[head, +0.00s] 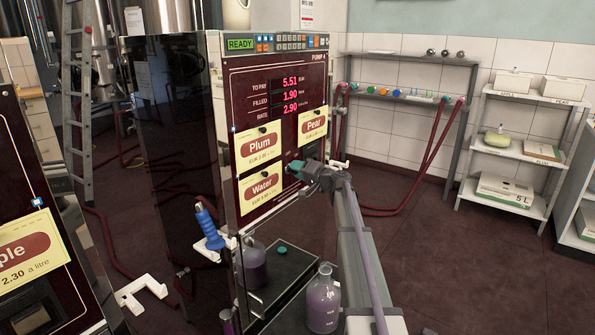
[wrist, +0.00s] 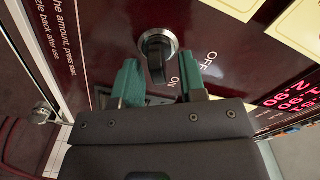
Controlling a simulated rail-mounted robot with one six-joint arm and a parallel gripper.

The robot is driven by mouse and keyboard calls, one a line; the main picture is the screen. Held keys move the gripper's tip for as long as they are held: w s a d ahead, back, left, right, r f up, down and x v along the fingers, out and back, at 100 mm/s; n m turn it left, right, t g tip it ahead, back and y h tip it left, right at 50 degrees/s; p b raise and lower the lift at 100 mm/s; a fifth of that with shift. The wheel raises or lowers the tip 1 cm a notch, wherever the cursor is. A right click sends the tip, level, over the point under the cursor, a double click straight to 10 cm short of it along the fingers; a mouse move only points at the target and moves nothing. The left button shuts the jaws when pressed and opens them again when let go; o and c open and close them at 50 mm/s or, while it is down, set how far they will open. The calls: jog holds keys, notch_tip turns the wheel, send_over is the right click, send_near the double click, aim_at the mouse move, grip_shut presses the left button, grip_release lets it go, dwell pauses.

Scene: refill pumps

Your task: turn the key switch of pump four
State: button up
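Pump four (head: 245,95) stands in the middle of the head view, with a maroon front, red figures and a green READY sign. My gripper (head: 303,169) is at the right part of its front, beside the Pear and Water labels. In the wrist view the key switch (wrist: 157,50) is a black knob in a silver ring, its bar upright in the picture, with ON and OFF printed beside it. My gripper (wrist: 160,80) is open, its teal fingers on either side of the knob's lower end, with visible gaps. The switch is hidden in the head view.
A blue nozzle (head: 209,226) hangs at the pump's left corner. A bottle of purple liquid (head: 323,300) stands below, near my arm. Another pump (head: 50,235) is at the left edge. Shelves (head: 510,150) stand at the right; the floor before them is clear.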

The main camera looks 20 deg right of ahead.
jog(key=shift+w+a, duration=0.1)
jog(key=shift+w, duration=0.1)
grip_shut()
jog(key=shift+n, duration=0.3)
jog(key=n, duration=0.5)
jog(key=shift+s+a+r, duration=0.1)
jog(key=shift+a+r, duration=0.05)
jog(key=shift+r, duration=0.05)
jog(key=n, duration=0.6)
jog(key=shift+s+a, duration=0.1)
jog(key=shift+a, duration=0.1)
jog(key=shift+n, duration=0.3)
grip_release()
dwell(0.4)
